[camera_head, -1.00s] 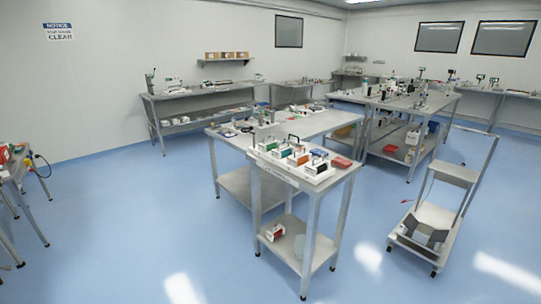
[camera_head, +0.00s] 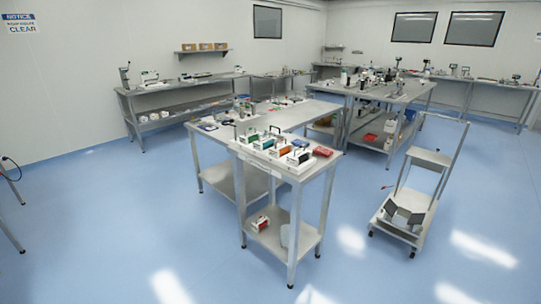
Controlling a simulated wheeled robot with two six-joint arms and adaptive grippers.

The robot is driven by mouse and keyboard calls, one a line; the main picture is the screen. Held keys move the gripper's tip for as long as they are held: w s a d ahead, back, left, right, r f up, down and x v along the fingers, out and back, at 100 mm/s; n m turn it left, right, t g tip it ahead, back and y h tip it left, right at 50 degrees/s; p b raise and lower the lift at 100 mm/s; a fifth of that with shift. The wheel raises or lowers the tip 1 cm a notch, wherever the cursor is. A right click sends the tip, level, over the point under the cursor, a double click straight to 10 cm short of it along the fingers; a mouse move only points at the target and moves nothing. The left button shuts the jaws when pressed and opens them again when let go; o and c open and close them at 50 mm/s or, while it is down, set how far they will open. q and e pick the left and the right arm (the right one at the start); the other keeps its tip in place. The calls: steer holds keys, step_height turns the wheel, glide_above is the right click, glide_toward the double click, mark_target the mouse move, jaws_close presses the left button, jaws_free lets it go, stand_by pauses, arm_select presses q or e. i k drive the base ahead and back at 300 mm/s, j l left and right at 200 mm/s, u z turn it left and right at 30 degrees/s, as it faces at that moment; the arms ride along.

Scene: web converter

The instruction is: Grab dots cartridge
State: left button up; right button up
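Several small box-shaped cartridges with dark handles stand on the near end of a metal table in the head view. A green one (camera_head: 250,141), an orange one (camera_head: 280,151) and a dark-and-white one (camera_head: 299,157) are among them. Their labels are too small to read, so I cannot tell which is the dots cartridge. Another red-and-white unit (camera_head: 261,223) sits on the lower shelf. Neither of my grippers is in view.
The metal table (camera_head: 311,171) stands ahead near the centre. A cart (camera_head: 402,222) with an upright handle stands to its right. More workbenches (camera_head: 185,96) line the back walls. Blue floor (camera_head: 110,225) is clear in front and at left.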

mark_target(246, 140)
steer(key=i+j+u, duration=0.55)
steer(key=i, duration=0.15)
steer(key=i+j+u, duration=0.2)
steer(key=i, duration=0.65)
steer(key=i+j+u, duration=0.25)
steer(key=i, duration=0.65)
steer(key=l, duration=0.15)
